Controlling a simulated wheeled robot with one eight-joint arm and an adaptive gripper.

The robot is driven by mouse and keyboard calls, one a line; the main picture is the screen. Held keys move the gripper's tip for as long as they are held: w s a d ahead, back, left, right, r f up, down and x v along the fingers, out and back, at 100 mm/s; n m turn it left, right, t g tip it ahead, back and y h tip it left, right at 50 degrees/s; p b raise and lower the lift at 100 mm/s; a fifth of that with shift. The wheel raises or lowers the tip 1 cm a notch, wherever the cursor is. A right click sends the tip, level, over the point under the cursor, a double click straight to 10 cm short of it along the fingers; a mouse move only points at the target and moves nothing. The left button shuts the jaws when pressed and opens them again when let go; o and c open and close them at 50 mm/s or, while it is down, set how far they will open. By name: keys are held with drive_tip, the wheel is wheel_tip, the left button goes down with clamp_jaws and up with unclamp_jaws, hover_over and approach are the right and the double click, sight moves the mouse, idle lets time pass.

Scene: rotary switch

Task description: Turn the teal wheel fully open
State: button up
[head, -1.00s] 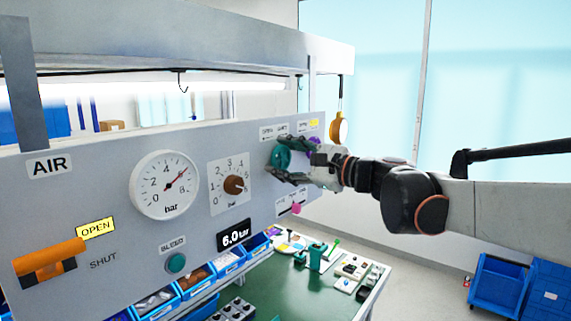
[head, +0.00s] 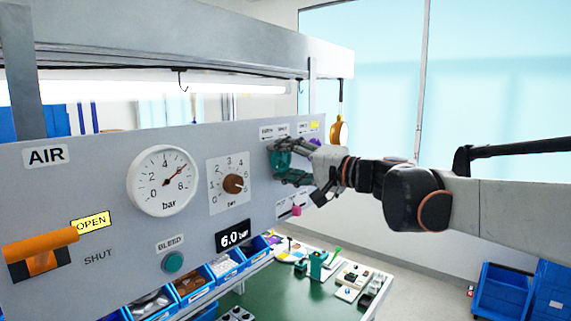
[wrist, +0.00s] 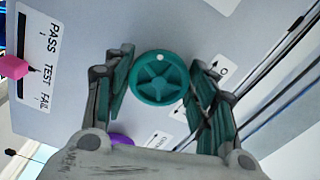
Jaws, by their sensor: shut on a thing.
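The teal wheel (wrist: 159,78) is a round spoked knob with a pale dot near its upper rim, mounted on the grey panel. In the wrist view it sits between the two fingers of my gripper (wrist: 158,88). In the head view the wheel (head: 280,161) is at the panel's right end, partly hidden by my gripper (head: 288,163). My gripper is shut on the wheel, with its teal-padded fingers on either side of the rim. Labels beside the wheel are partly covered or too small to read surely.
The panel (head: 100,195) also carries a gauge (head: 163,181), a brown knob (head: 233,184), an orange lever (head: 40,248) and a pink slider (head: 296,210). A purple part (wrist: 121,139) shows close beside my gripper. Blue bins and a green bench lie below.

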drive_tip(key=n, duration=0.4)
drive_tip(key=n+b, duration=0.1)
drive_tip(key=n, duration=0.1)
drive_tip(key=shift+f+n, duration=0.25)
drive_tip(key=shift+n, duration=0.05)
drive_tip(key=n, duration=0.6)
drive_tip(key=shift+d+b, duration=0.1)
drive_tip(key=shift+b, duration=0.25)
drive_tip(key=shift+w, duration=0.1)
drive_tip(key=o, duration=1)
drive_tip(key=shift+o, duration=0.2)
drive_tip(key=shift+d, duration=0.1)
drive_tip(key=v, duration=0.7)
drive_tip(key=shift+s, duration=0.2)
drive_tip(key=shift+d, duration=0.15)
